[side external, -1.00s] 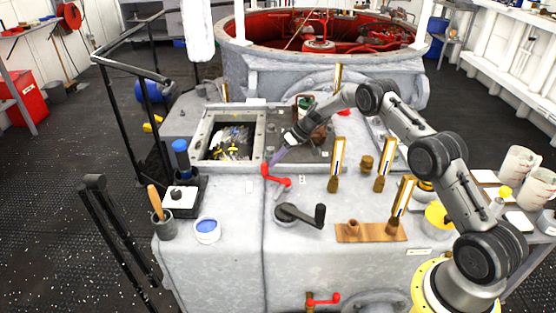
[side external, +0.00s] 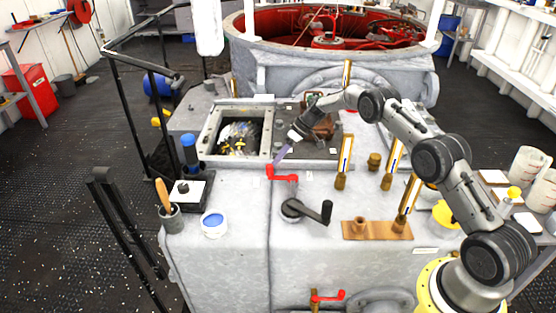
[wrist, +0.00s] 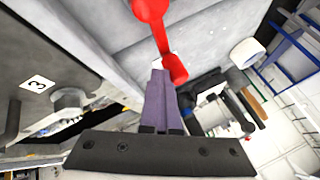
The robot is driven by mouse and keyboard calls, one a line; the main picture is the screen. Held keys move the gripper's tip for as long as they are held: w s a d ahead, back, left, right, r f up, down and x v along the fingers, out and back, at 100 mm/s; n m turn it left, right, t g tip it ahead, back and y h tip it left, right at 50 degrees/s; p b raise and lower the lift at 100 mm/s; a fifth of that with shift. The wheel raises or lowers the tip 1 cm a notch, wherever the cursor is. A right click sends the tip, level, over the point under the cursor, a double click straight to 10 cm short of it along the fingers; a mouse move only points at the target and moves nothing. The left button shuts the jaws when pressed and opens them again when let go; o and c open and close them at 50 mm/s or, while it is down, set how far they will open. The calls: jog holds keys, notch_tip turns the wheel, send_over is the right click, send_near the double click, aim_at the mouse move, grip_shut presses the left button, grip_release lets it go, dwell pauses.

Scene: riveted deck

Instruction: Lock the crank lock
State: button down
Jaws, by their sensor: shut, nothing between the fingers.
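A red crank handle (side external: 283,178) sits on the grey deck just in front of the dark panel, left of a larger dark crank (side external: 305,210). Its raised end is at the left and its arm runs right. In the wrist view the red crank (wrist: 162,35) runs down from the top edge to the fingertips. My gripper (side external: 277,161) reaches in from the upper right, with purple fingers pointing down to the raised end. In the wrist view the fingers (wrist: 158,70) are together and empty, close beside that end; whether they touch it I cannot tell.
An open hatch (side external: 206,137) lies left of my gripper. Brass upright gauges (side external: 341,182) and a wooden plate (side external: 352,235) stand right. A blue-filled cup (side external: 213,225) sits at the left front. Another red handle (side external: 327,297) is on the front face.

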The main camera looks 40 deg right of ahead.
jog(key=shift+r, duration=0.15)
jog(key=v, duration=0.9)
jog(key=shift+d+r, duration=0.3)
jog(key=shift+d, duration=0.1)
jog(key=shift+w, duration=0.1)
